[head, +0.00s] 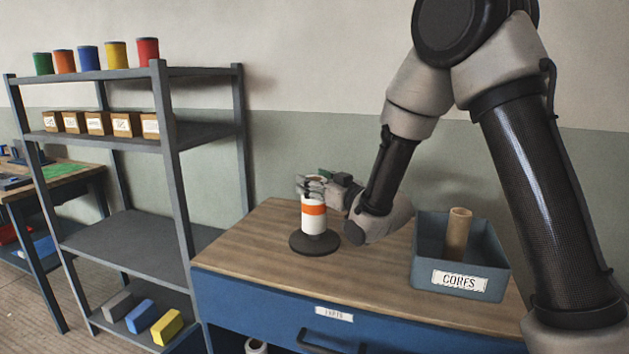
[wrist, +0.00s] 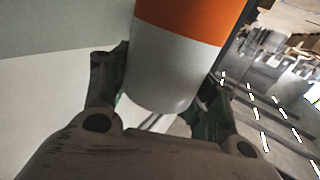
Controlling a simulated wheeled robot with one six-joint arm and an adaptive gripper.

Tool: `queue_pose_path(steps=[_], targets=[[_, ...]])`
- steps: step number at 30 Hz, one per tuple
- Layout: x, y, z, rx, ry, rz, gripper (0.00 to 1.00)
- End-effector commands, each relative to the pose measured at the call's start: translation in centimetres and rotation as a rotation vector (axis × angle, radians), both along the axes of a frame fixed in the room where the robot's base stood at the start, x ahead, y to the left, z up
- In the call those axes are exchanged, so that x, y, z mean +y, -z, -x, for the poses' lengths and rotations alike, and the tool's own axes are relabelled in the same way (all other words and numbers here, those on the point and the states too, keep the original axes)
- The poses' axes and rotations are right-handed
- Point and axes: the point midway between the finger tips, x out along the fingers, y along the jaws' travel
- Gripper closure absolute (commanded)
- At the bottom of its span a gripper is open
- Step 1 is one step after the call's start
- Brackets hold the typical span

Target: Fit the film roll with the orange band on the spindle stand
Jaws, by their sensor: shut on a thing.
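The film roll (head: 314,222) is white with an orange band around its middle. It is upright over the round dark base of the spindle stand (head: 300,246) on the wooden bench top. The spindle itself is hidden, and I cannot tell whether the roll's lower end rests fully on the base. My gripper (head: 315,184) reaches in from the right and is shut on the upper part of the roll. In the wrist view the roll (wrist: 170,65) stands between my two green-padded fingers, its orange band at the top of the picture.
A blue-grey bin (head: 440,287) labelled CORES, holding a cardboard tube (head: 458,232), stands right on the bench (head: 255,255). A grey shelf rack (head: 176,170) with coloured cans and small boxes stands at the left. The bench's front left is clear.

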Motion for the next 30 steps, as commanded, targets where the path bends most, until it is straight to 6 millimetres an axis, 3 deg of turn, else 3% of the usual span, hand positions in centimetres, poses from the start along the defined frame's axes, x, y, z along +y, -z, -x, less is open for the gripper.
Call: queue_pose_path(steps=[30], targets=[[-0.1,3.4,0.1,0.011,0.001,0.004,0.98]])
